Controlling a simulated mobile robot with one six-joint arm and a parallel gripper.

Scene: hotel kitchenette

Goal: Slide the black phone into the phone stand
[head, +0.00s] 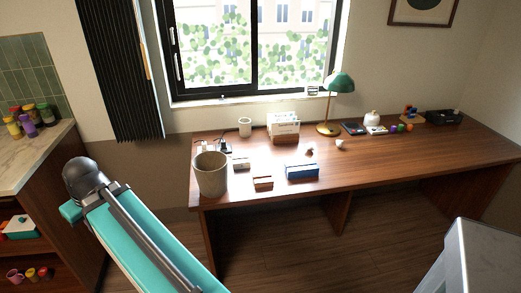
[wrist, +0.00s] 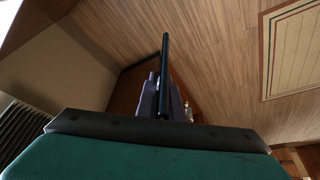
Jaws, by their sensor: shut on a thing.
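In the wrist view my gripper (wrist: 164,96) is shut on a thin black slab, which I take to be the black phone (wrist: 166,52). It is seen nearly edge-on and stands out beyond the fingers. In the head view my gripper and the phone do not show; only my teal arm is there at lower left. I cannot tell for sure which thing is the phone stand. On the desk (head: 400,158) are three low blocks: a blue one (head: 302,172), an orange-red one (head: 263,182) and a cream one (head: 241,163).
A bin-like cup (head: 211,174) stands at the desk's left end. Small items crowd the back right. The desk's front right is clear. A counter (head: 32,158) stands at left.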

